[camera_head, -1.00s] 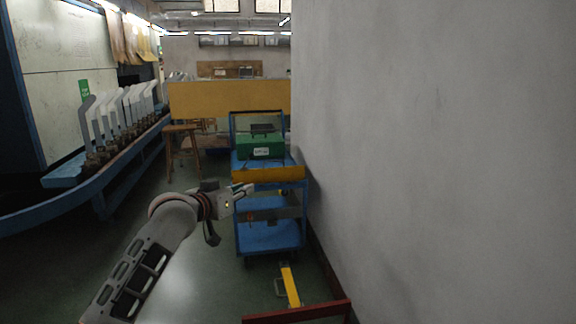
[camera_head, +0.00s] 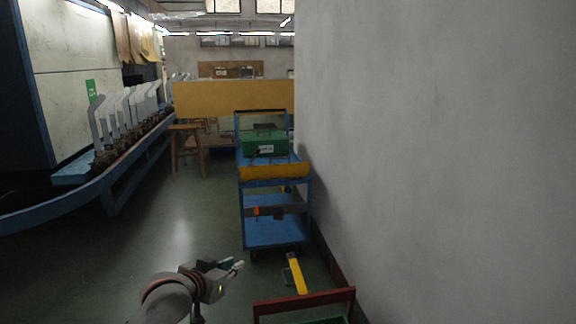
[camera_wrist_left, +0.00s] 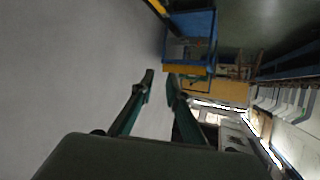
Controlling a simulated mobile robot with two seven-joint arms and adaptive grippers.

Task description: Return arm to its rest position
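My left gripper (camera_head: 237,268) is low in the middle of the head view, with its arm coming up from the bottom edge. It hangs over the floor, in front of and below the blue cart, touching nothing I can see. In the left wrist view its two fingers (camera_wrist_left: 160,78) reach forward with a narrow gap between the tips and nothing in it. Much of my left arm is below the picture. My right gripper is not in view.
A blue cart (camera_head: 272,232) with a green box (camera_head: 265,143) stands by the grey wall (camera_head: 430,150) on the right. A red frame (camera_head: 305,301) and yellow bar (camera_head: 298,276) are low near the wall. A blue-edged line of sock boards (camera_head: 130,112) runs left. Floor between is clear.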

